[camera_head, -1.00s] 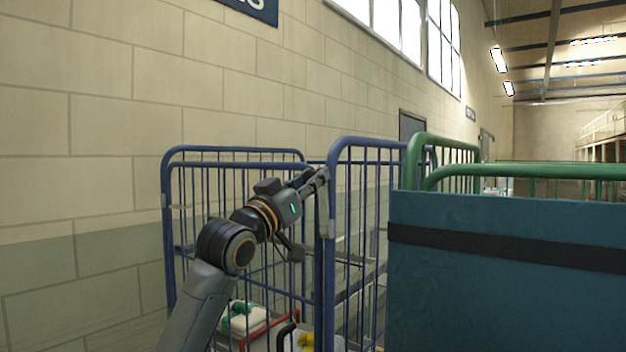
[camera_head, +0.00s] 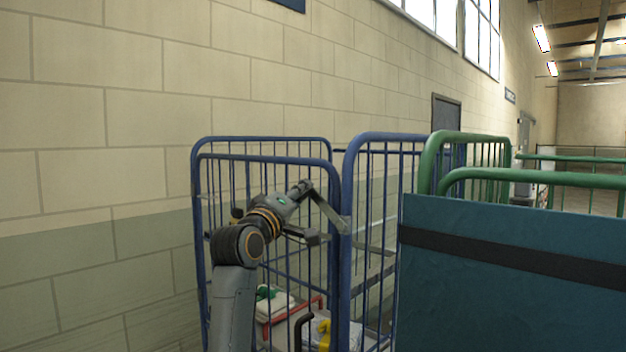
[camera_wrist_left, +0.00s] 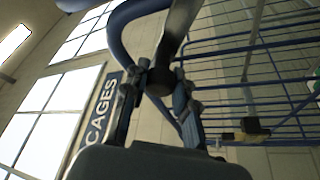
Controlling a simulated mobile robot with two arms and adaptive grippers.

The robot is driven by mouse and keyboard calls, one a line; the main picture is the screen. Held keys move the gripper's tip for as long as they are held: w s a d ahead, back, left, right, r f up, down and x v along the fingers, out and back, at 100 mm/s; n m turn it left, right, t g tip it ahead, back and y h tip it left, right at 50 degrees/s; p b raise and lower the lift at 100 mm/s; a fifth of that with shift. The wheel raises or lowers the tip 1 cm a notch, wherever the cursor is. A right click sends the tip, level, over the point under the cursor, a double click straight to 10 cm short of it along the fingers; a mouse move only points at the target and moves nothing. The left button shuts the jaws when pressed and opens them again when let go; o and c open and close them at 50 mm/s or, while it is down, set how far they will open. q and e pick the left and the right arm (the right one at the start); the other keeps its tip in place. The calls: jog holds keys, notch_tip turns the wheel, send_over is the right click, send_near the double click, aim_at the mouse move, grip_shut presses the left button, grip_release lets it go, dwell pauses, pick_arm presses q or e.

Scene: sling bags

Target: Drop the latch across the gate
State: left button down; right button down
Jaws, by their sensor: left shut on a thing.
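The grey latch bar (camera_head: 328,211) is hinged at a bracket on the blue post of the cage. It leans up and to the left from there, tilted and not lying level. My left gripper (camera_head: 306,188) is shut on its upper end. In the left wrist view the latch (camera_wrist_left: 174,38) runs to a dark end held between my left gripper's fingertips (camera_wrist_left: 161,80). The gate (camera_head: 262,157) is a blue barred panel at the left, upright, behind and around my arm. My right gripper is not in view.
A teal panel with a dark band (camera_head: 510,285) fills the lower right. Green cage rails (camera_head: 480,136) stand behind it. Inside the blue cage, low down, are a white bag (camera_head: 276,304) and a yellow item (camera_head: 324,336). A block wall (camera_head: 100,190) runs along the left.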

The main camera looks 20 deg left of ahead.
pick_arm(q)
jog(key=f+n+p, duration=0.1)
jog(key=n, duration=0.1)
jog(key=a+f+n+g+p, duration=0.1)
jog(key=f+n+p, duration=0.1)
jog(key=f+n+g+y+p, duration=0.1)
jog(key=f+n+p, duration=0.1)
jog(key=shift+w+a+n, duration=0.3)
jog(key=shift+w+a, duration=0.05)
jog(key=shift+f+n+g+p, duration=0.3)
jog(key=shift+f+n+p, duration=0.1)
jog(key=shift+f+n, duration=0.15)
jog(key=shift+f, duration=0.15)
jog(key=c, duration=1)
grip_release()
jog(key=shift+c, duration=0.2)
jog(key=s, duration=1.2)
jog(key=shift+d, duration=0.25)
